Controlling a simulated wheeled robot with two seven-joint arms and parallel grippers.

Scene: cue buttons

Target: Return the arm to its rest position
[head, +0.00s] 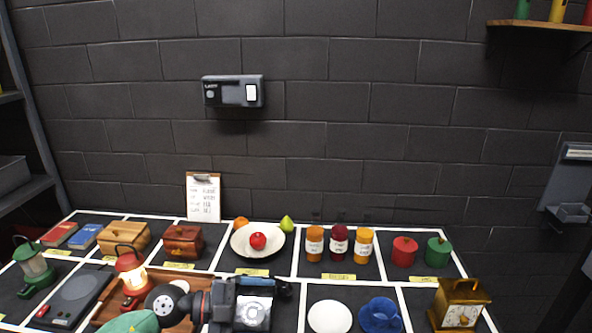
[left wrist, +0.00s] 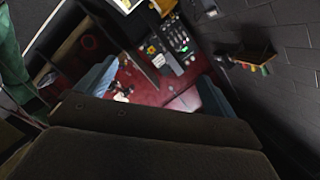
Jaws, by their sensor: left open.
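My left gripper (left wrist: 155,90) shows in the left wrist view with its two grey-blue fingers spread apart and nothing seen between them. The wrist camera is tilted, and the cluttered table (left wrist: 172,52) looks small and far off beyond the fingers. My right gripper is in neither view.
In the head view a wall device (head: 232,92) hangs above the table (head: 287,262). A shelf (left wrist: 257,55) shows in the wrist view.

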